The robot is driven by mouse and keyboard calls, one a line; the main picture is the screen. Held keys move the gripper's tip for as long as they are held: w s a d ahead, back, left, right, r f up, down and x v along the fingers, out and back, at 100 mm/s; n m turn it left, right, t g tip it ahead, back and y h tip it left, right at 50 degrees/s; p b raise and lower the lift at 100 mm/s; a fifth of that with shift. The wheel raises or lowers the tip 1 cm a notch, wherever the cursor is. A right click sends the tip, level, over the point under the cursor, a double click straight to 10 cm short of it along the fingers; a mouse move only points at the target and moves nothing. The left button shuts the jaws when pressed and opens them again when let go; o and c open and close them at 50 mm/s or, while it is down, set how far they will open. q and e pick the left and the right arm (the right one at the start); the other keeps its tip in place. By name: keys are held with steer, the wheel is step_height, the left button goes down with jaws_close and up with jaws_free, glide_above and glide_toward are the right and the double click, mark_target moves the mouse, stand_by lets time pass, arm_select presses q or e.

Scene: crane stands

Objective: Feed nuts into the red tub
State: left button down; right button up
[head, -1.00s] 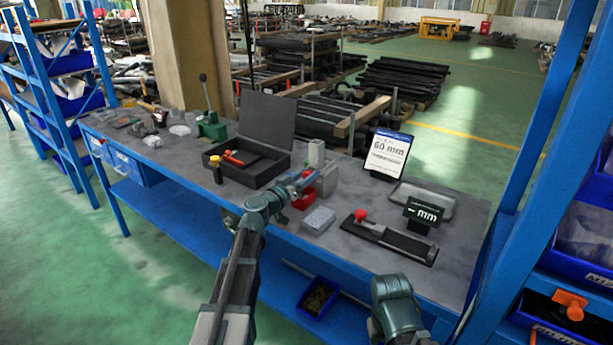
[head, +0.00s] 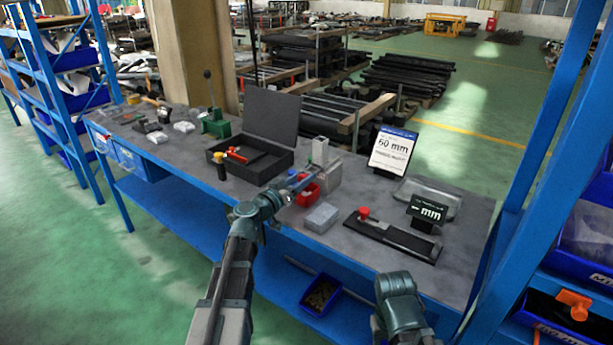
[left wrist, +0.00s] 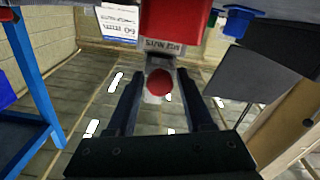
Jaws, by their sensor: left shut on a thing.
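The red tub (head: 311,196) stands near the front edge of the grey bench top, beside a tall grey block (head: 320,151). My left gripper (head: 300,183) reaches in from the left, with its fingers beside the tub. In the left wrist view, my left gripper (left wrist: 161,92) is shut on a round red knob (left wrist: 160,82) in front of a pale grey part. The red tub (left wrist: 175,18) fills the top middle there, next to a label reading nuts. The knob is hidden in the head view, and no loose nuts show clearly. My right gripper is out of view; only its arm shows.
An open black case (head: 252,158) lies behind left. A black gauge with a red knob (head: 363,212), a small display (head: 427,210) and a 60 mm sign (head: 392,151) stand right. A blue bin (head: 321,296) sits below.

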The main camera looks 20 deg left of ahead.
arm_select(q)
steer(key=shift+s, duration=0.15)
steer(key=c, duration=0.5)
jaws_free()
steer(key=shift+a, duration=0.1)
steer(key=shift+c, duration=0.2)
steer(key=v, duration=1.4)
